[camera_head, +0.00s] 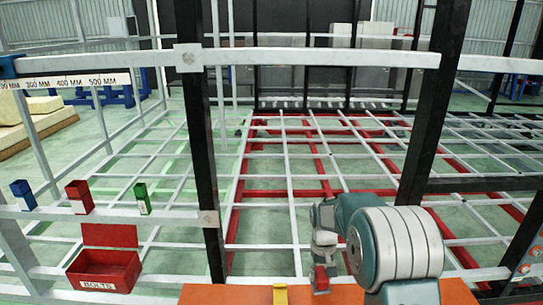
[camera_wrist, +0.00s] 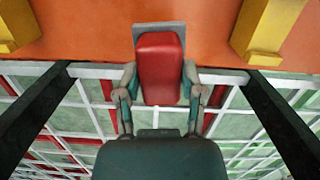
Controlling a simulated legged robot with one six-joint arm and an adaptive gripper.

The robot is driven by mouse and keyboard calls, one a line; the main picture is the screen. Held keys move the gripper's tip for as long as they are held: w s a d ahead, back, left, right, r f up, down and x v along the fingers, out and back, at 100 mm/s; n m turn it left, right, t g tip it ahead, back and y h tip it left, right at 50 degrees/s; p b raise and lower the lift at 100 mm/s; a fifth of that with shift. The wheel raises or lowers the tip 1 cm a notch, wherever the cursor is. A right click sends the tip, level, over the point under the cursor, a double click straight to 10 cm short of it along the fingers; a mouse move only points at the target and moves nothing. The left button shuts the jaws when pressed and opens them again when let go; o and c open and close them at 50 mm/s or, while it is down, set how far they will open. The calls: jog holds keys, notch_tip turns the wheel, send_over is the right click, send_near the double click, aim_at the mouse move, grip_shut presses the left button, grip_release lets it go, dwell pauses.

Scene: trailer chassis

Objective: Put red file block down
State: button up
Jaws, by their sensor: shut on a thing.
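A red block (camera_wrist: 160,68) with a grey face at its far end sits between the two fingers of my gripper (camera_wrist: 160,85) in the wrist view. My gripper is shut on it. In the head view my gripper (camera_head: 323,262) points down at the bottom centre, with the red block (camera_head: 321,279) at its tip. The block is over or on an orange surface (camera_head: 225,294). I cannot tell whether it touches that surface, which also fills the top of the wrist view (camera_wrist: 90,25).
Two yellow pieces (camera_wrist: 268,28) flank the block on the orange surface; one yellow piece (camera_head: 280,294) shows in the head view. A blue block (camera_head: 22,194), another red block (camera_head: 79,196) and a green block (camera_head: 142,198) stand on the left rail, above a red BOLTS bin (camera_head: 105,270). Black posts (camera_head: 200,150) rise nearby.

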jog(key=shift+w+d+f+m, duration=0.55)
jog(key=shift+w+d+m, duration=0.1)
jog(key=shift+d, duration=0.15)
jog(key=shift+a, duration=0.1)
